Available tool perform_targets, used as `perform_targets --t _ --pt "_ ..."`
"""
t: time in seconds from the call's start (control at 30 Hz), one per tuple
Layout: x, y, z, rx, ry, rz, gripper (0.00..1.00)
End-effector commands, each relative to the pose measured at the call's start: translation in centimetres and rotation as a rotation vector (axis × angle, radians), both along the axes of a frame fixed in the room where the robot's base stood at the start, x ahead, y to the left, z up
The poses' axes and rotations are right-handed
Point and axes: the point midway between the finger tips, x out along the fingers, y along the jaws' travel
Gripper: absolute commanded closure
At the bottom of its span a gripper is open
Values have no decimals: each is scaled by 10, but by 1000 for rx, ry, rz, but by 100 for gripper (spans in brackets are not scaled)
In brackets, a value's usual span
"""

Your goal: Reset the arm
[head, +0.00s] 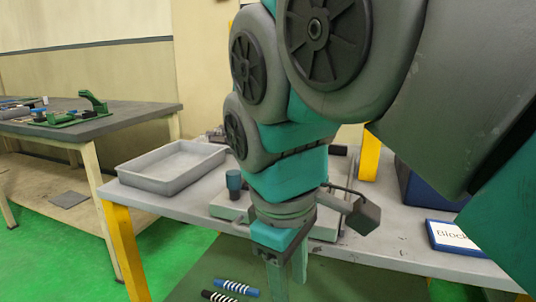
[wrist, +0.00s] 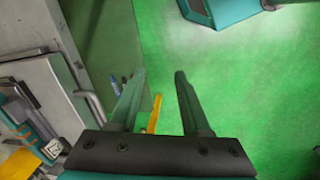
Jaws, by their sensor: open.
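My gripper (head: 287,275) hangs pointing down in front of the near edge of the grey worktable (head: 385,238) in the head view. In the wrist view its two fingers (wrist: 158,95) stand apart with nothing between them, above the green floor. My arm fills much of the head view's middle and right and hides part of the table.
A grey tray (head: 172,182) sits on the worktable's left. Blue (head: 236,287) and black (head: 216,296) striped rods lie low in front. Another table (head: 95,125) stands at left. Green floor (head: 180,250) is open between.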

Motion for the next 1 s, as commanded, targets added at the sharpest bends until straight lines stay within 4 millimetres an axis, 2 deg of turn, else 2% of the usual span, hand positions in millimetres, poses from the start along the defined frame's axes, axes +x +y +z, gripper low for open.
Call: perform_targets --t 0.17,0.27,0.4,0.6,0.7,0.8,1.0 --pt "-2 -29 -39 2 40 -164 53" --pt "-10 -50 -70 11 67 -298 53" --pt "-29 -81 -120 24 110 -513 53" --pt "-68 -110 -184 42 165 -796 53" --pt "-85 -117 -206 47 184 -899 53" --pt "-96 -120 -220 51 195 -965 53" --pt "-101 -122 -227 55 197 -1002 53"
